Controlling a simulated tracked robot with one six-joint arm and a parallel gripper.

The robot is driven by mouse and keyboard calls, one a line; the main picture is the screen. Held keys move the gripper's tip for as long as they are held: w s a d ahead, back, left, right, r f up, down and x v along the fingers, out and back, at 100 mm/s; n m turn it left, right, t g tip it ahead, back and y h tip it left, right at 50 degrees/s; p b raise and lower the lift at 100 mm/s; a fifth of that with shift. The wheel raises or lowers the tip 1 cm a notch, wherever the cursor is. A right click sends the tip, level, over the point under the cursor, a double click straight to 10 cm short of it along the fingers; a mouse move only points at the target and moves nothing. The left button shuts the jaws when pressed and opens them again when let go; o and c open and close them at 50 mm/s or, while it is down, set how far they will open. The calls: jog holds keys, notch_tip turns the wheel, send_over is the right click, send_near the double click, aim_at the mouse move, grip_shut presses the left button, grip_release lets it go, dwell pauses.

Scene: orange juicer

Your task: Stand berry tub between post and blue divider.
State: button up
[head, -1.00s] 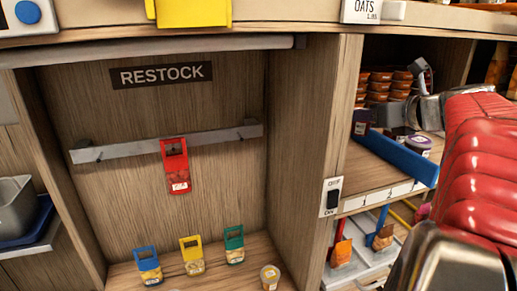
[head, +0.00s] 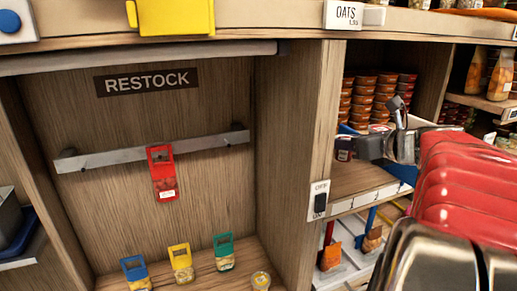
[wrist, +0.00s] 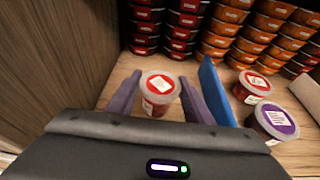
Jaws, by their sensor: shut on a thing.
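In the wrist view my gripper (wrist: 154,97) is shut on a berry tub (wrist: 160,86) with a clear lid and red label, one dark finger on either side. The tub looks upright over the wooden shelf; whether its base touches is unclear. The blue divider (wrist: 217,92) stands just right of the right finger. The wooden post (wrist: 45,50) is farther off to the left, with bare shelf between. In the head view my gripper (head: 368,147) reaches into the bay right of the post (head: 322,130) and hides much of the blue divider (head: 403,173).
Right of the divider stand a red-labelled tub (wrist: 252,87) and a purple-lidded tub (wrist: 276,120). Stacked dark red tubs (wrist: 185,22) and orange tubs (wrist: 225,30) fill the back. A switch (head: 319,200) sits on the post's front.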

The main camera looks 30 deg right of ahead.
aim_at(350, 155)
jog(key=shift+f, duration=1.85)
jog(key=shift+f, duration=0.1)
jog(key=o, duration=1)
jog(key=shift+o, duration=0.2)
jog(key=shift+s+r, duration=0.2)
jog(key=v, duration=1.1)
jog(key=shift+s, duration=0.3)
